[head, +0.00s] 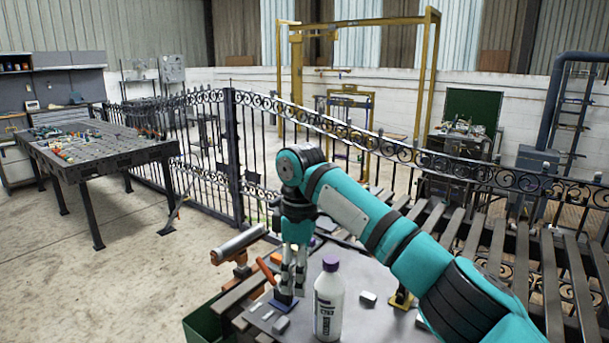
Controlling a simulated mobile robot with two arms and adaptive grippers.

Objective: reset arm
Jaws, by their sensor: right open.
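My right arm, teal and black, reaches in from the right and bends down at its wrist. My right gripper (288,288) points down, open, low over the left part of a grey work surface (365,322). Its fingertips are close to a small dark blue block (284,300); I cannot tell whether they touch it. My left gripper is not in view.
A white bottle with a purple cap (328,300) stands upright just right of the gripper. Small grey blocks (281,325) lie nearby. An orange-ended cylinder (238,243) sits to the left. A black scroll gate (236,150) runs behind. A dark workbench (100,155) stands left, with open floor before it.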

